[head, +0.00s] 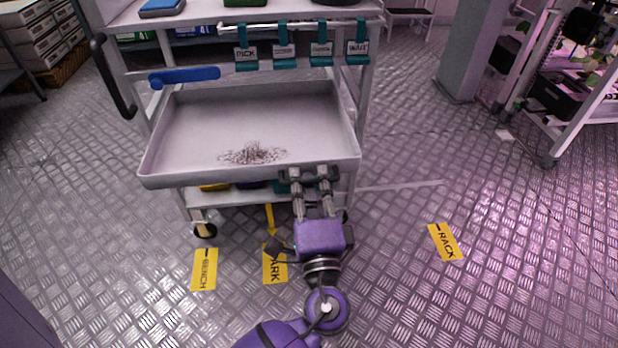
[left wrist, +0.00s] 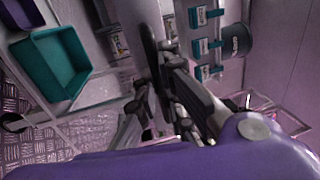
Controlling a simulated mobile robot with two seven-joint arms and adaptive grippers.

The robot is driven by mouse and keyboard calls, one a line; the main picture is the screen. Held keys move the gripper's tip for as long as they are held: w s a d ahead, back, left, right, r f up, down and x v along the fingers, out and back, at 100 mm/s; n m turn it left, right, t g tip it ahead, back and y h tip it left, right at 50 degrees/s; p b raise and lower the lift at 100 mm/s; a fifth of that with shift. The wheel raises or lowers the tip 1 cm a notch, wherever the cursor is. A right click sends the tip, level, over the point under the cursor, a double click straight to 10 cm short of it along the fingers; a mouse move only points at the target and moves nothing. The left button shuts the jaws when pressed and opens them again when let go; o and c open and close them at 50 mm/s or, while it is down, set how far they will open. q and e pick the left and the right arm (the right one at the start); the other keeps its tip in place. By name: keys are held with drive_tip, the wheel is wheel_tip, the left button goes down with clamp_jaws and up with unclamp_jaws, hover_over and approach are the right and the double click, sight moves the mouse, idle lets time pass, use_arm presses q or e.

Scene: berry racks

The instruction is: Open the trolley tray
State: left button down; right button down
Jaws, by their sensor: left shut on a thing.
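The trolley tray (head: 190,176) is a shallow, light grey metal drawer that stands pulled out from the trolley (head: 362,100) in the head view. A small patch of brown bits lies inside it near the front. My left gripper (head: 310,178), on a purple arm, is shut at the right part of the tray's front edge. Its fingers hide the exact spot they hold. In the left wrist view, the dark fingers (left wrist: 165,105) show close up, with the held part hard to make out. My right gripper is in neither view.
Teal labelled holders (head: 283,56) hang from a rail above the tray. A blue bar-like thing (head: 185,76) is at its back left. Yellow floor labels (head: 445,241) lie on the metal floor. A rack (head: 555,135) stands at the right; the floor between is mostly clear.

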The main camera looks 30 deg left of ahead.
use_arm(q)
drive_tip(key=c, duration=2.1)
unclamp_jaws()
